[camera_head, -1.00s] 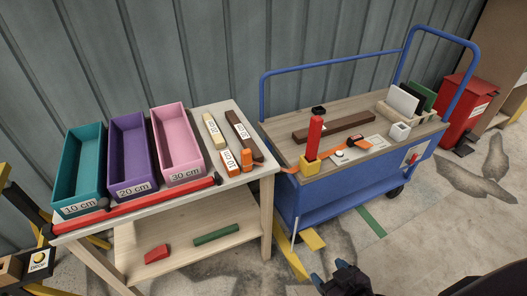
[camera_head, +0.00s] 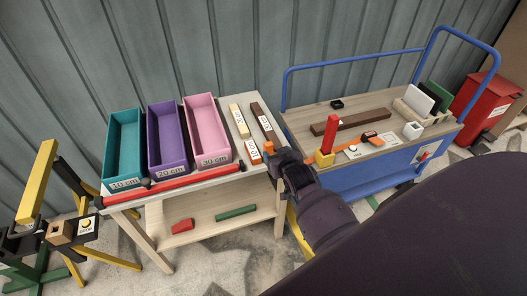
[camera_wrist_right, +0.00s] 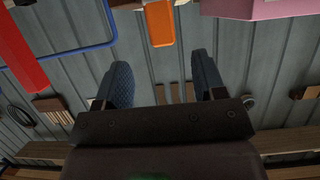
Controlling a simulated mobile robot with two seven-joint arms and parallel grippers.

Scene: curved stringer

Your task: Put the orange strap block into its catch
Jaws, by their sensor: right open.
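The orange strap block (camera_head: 268,148) appears at the right end of the white-topped table, partly hidden by my right gripper. In the right wrist view an orange block (camera_wrist_right: 160,22) lies beyond the fingertips, roughly in line with the gap between them. My right gripper (camera_head: 279,161) is at the table's right edge, close to the block. Its two fingers are apart with nothing between them in the right wrist view (camera_wrist_right: 160,70). I cannot tell which part is the catch. My left gripper is not in view.
Teal (camera_head: 123,145), purple (camera_head: 167,140) and pink (camera_head: 208,130) bins stand on the table. My right arm covers the lower right.

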